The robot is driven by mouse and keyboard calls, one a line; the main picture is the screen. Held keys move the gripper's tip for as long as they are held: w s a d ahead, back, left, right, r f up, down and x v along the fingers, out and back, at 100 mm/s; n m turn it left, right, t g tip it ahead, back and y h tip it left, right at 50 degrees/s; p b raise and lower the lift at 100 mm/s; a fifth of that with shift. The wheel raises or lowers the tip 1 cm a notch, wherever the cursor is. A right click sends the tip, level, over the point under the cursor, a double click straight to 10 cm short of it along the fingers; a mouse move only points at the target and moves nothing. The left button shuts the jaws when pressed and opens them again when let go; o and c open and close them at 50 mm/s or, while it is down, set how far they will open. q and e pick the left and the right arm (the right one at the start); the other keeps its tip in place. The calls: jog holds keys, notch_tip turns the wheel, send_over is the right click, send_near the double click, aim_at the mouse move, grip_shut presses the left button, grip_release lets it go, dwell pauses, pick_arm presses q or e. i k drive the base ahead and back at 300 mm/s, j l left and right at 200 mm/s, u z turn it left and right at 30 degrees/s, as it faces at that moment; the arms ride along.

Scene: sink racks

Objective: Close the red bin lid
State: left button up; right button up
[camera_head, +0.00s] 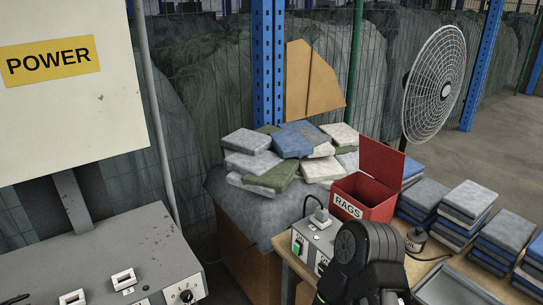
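The red bin (378,211), with a white "RAGS" label on its front, sits on a wooden-edged table right of the middle. Its red lid (382,168) stands up, open, at the back right of the bin. The dark inside of the bin shows. A black rounded part of what looks like my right arm rises from the bottom edge, in front of and below the bin, apart from the lid. No gripper fingers show. Only a small dark piece shows at the bottom left edge, and I cannot tell what it is.
A grey box with a green switch (313,240) stands left of the black arm part. Stacks of folded cloths (467,203) lie right of the bin. A heap of cloths (262,160) lies behind left. A fan (435,85) stands behind.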

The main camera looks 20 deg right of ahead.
aim_at(382, 162)
jog(key=z, duration=1.3)
jog(key=k+u, duration=0.1)
